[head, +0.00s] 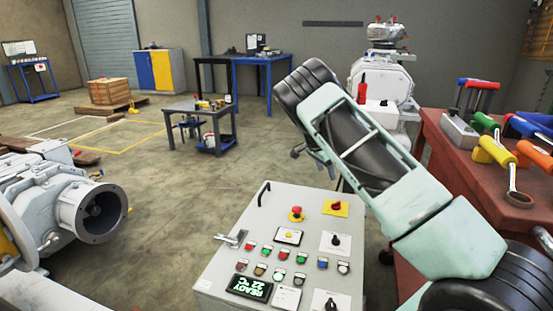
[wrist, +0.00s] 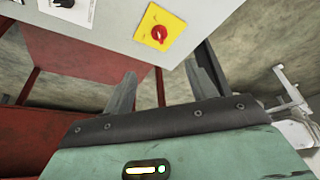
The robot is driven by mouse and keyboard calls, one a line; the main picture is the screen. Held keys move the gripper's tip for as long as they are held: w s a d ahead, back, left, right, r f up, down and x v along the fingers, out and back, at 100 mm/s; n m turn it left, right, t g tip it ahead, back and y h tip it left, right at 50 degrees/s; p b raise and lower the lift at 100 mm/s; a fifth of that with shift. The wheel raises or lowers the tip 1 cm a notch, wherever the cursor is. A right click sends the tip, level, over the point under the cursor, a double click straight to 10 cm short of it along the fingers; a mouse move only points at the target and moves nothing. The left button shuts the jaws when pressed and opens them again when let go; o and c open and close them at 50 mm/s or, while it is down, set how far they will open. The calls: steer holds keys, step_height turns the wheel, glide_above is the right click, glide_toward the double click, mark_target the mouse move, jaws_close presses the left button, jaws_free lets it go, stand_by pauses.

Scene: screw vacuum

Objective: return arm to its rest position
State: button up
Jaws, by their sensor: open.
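My arm (head: 420,205), pale green with dark joints, rises from the lower right of the head view and leans up to the left, beside and partly in front of the control cabinet (head: 228,240). My gripper (wrist: 165,65) shows in the wrist view, its two grey fingers apart with nothing between them. Beyond the fingers are the cabinet's grey panel (wrist: 110,22) and a red knob on a yellow plate (wrist: 160,32). The fingers cannot be made out clearly in the head view.
A red workbench (head: 455,165) with colourful-handled tools stands at the right. A white pump machine (head: 385,75) is behind my arm. Another grey machine (head: 50,205) with a round flange is at the left. A small table (head: 200,108) stands mid-floor; open floor lies between.

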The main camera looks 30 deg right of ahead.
steer(key=s+a+r+n+y, duration=0.2)
steer(key=s+a+r+n, duration=0.15)
steer(key=a, duration=0.85)
steer(key=s+a+r+n+y, duration=0.2)
steer(key=s+a+n, duration=0.3)
steer(key=a, duration=0.7)
steer(key=s+a+r+n+y, duration=0.15)
steer(key=s+a+n, duration=0.25)
steer(key=a, duration=0.8)
steer(key=s+a+r+n, duration=0.2)
steer(key=s+a+n, duration=0.2)
steer(key=s, duration=0.5)
steer(key=s+a+r+n, duration=0.1)
steer(key=s+a+n, duration=0.35)
steer(key=s, duration=0.45)
steer(key=s+a+r+n, duration=0.25)
steer(key=s+n, duration=0.25)
steer(key=s, duration=0.4)
step_height(320, 180, up, 24)
steer(key=s+p, duration=0.1)
steer(key=p, duration=2.4)
steer(key=shift+s+a+r+n, duration=0.15)
steer(key=shift+a+r+n, duration=0.05)
steer(key=shift+a+n, duration=0.1)
steer(key=shift+h, duration=0.25)
